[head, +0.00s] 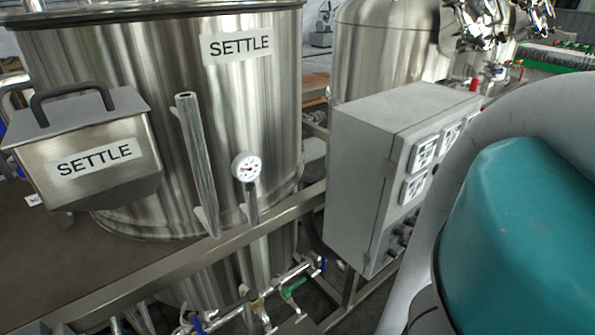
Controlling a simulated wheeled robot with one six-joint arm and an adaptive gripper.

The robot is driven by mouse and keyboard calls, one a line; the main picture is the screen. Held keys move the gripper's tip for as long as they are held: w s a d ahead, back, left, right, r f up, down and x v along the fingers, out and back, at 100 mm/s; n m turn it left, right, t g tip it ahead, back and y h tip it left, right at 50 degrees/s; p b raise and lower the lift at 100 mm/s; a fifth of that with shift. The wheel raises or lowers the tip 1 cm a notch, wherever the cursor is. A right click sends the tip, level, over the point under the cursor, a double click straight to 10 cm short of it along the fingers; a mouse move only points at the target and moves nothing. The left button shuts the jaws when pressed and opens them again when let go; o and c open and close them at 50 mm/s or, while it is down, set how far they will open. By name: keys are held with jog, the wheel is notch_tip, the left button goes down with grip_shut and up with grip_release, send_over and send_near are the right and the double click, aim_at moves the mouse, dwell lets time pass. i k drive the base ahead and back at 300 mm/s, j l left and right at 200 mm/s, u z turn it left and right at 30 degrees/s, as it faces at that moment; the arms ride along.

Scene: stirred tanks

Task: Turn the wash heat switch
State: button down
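A grey control box (362,170) stands right of centre in the head view, on the metal frame. Its front faces right and shows several white panel meters (423,152) with a row of dark knobs or switches (401,238) below them. I cannot read any label there, so I cannot tell which one is the wash heat switch. My arm, grey and teal, fills the right side and hides part of the box's front. My gripper is not in view.
A steel tank (255,110) marked SETTLE stands at left, with a lidded steel box (95,150), a vertical bar handle (197,165) and a dial gauge (246,167). Pipes with valves (292,288) run low at the centre. Another tank (385,50) stands behind the control box.

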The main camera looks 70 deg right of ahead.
aim_at(392, 252)
jog(key=k+z, duration=0.1)
jog(key=z, duration=2.05)
jog(key=k+j+z, duration=0.25)
jog(key=k+j, duration=0.2)
jog(key=j, duration=0.3)
jog(key=k+j+z, duration=0.2)
jog(key=k+j, duration=0.35)
jog(key=j, duration=0.1)
